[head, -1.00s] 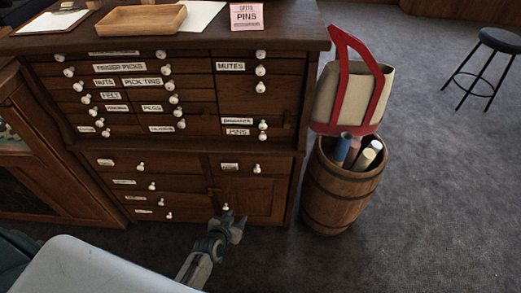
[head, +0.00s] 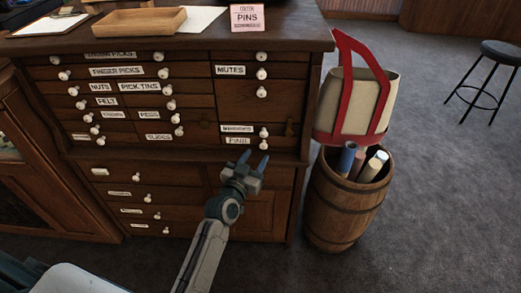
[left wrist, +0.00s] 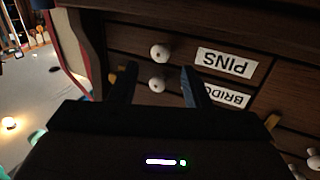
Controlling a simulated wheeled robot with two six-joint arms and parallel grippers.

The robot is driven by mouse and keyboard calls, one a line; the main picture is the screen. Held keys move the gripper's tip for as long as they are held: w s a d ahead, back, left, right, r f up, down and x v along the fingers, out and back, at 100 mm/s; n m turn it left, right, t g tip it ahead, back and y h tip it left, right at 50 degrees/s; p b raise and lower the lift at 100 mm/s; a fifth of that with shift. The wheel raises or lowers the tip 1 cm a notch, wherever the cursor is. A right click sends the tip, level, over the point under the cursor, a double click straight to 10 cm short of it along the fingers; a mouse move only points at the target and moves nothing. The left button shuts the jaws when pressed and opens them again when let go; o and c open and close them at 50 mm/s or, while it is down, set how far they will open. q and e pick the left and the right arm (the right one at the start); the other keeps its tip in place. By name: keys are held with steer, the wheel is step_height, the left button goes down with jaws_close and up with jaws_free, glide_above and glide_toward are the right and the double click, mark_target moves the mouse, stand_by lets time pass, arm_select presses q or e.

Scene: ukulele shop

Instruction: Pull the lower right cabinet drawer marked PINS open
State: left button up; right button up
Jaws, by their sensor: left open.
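The drawer labelled PINS (head: 237,141) is low in the right column of the wooden cabinet, with a white round knob (head: 264,145). The left wrist view shows its label (left wrist: 226,63) upside down and its knob (left wrist: 160,52). My left gripper (head: 253,163) is open and empty, with its fingertips just below the PINS drawer in the head view. In the left wrist view, the PINS knob lies beyond the fingertips, and the neighbouring drawer's knob (left wrist: 157,84) appears between the fingers. I see no contact. The drawer looks closed. My right gripper is not in view.
A barrel (head: 345,205) with rolled tubes stands right of the cabinet, with a red-and-beige bag (head: 350,100) above it. The cabinet top holds a wooden tray (head: 138,21) and a pink PINS card (head: 247,17). A stool (head: 500,55) stands on open carpet.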

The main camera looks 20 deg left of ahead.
mark_target(263, 147)
arm_select(q)
steer(key=shift+w+d, duration=0.2)
steer(key=shift+w, duration=2)
steer(key=shift+c, duration=0.4)
jaws_close()
